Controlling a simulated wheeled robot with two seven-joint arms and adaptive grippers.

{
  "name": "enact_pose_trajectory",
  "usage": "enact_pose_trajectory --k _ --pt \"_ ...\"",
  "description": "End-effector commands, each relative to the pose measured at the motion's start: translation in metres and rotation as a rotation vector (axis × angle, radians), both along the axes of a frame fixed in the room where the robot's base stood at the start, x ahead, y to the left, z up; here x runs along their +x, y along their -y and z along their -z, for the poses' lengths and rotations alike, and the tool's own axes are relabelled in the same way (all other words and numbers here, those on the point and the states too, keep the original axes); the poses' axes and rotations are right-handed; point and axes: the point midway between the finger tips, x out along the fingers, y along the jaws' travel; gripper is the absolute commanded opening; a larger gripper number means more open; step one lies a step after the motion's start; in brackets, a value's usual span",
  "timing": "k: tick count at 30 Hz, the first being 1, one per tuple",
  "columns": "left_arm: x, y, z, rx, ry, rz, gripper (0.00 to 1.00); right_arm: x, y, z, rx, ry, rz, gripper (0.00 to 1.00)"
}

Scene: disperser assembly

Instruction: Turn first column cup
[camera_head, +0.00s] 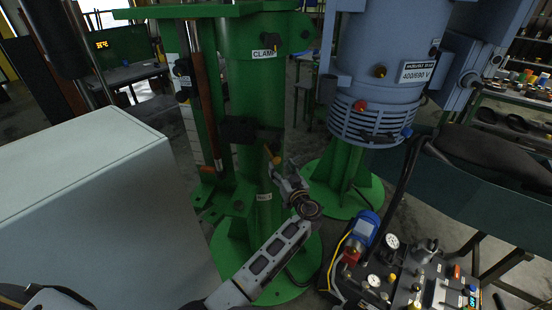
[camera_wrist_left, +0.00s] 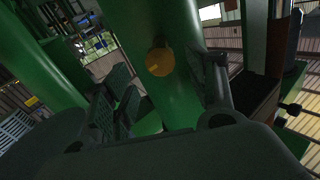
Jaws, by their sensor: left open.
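The first column (camera_head: 240,90) is a tall green column with a CLAMP label, standing left of centre in the head view. A small orange-yellow round cup (camera_head: 271,154) sits on its front below the dark clamp block (camera_head: 250,134). In the left wrist view the cup (camera_wrist_left: 160,62) is a round knob on the green column surface (camera_wrist_left: 170,100). My left gripper (camera_head: 279,167) is at the column, close to the cup. Its two dark fingers stand apart on either side of the cup, with a gap to each. My right gripper is not in view.
A blue-grey motor (camera_head: 380,75) on a second green stand (camera_head: 345,185) is to the right. A white cabinet (camera_head: 100,200) fills the left. A gauge panel (camera_head: 395,275) with a blue-capped pump (camera_head: 365,225) is at the lower right. A brown vertical rod (camera_head: 205,100) runs beside the column.

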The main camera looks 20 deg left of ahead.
Motion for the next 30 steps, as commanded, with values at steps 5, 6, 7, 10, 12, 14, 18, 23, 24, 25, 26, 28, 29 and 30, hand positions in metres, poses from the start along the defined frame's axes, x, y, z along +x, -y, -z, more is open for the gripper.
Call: enact_pose_trajectory --k 5,6,7,10,12,14,18,23,24,25,26,28,29,30 --pt "0.018 -0.014 -0.002 0.002 0.000 -0.002 0.57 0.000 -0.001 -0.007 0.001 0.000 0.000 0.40" --pt "0.022 -0.017 -0.002 0.003 0.000 -0.001 0.57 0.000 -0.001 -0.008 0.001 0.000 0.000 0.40" --pt "0.025 -0.019 -0.002 0.003 0.001 -0.002 0.57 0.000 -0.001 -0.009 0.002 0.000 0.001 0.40" --pt "0.033 -0.025 -0.002 0.002 0.000 -0.002 0.57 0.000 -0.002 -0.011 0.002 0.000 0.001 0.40" --pt "0.038 -0.029 -0.002 0.002 0.000 -0.002 0.57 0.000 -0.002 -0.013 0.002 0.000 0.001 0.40" --pt "0.041 -0.032 -0.001 0.001 -0.001 -0.001 0.57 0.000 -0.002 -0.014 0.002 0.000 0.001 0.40" --pt "0.047 -0.036 -0.001 0.001 -0.001 -0.001 0.57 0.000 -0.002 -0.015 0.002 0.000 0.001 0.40" --pt "0.049 -0.038 0.000 0.000 0.000 -0.001 0.57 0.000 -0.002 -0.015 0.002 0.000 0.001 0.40" --pt "0.049 -0.038 0.000 0.000 0.000 -0.001 0.57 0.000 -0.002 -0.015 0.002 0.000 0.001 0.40" --pt "0.049 -0.038 0.000 0.000 0.000 -0.001 0.57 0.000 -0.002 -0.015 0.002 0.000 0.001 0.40" --pt "0.049 -0.038 0.000 0.000 0.000 -0.001 0.57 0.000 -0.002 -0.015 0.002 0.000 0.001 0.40" --pt "0.049 -0.038 0.000 0.000 0.000 -0.001 0.57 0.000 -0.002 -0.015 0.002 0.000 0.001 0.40" --pt "0.049 -0.038 0.000 0.000 0.000 -0.001 0.57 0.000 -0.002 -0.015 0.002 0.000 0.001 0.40" --pt "0.049 -0.038 0.000 0.000 0.000 -0.001 0.56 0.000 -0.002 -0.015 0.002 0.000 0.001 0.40"
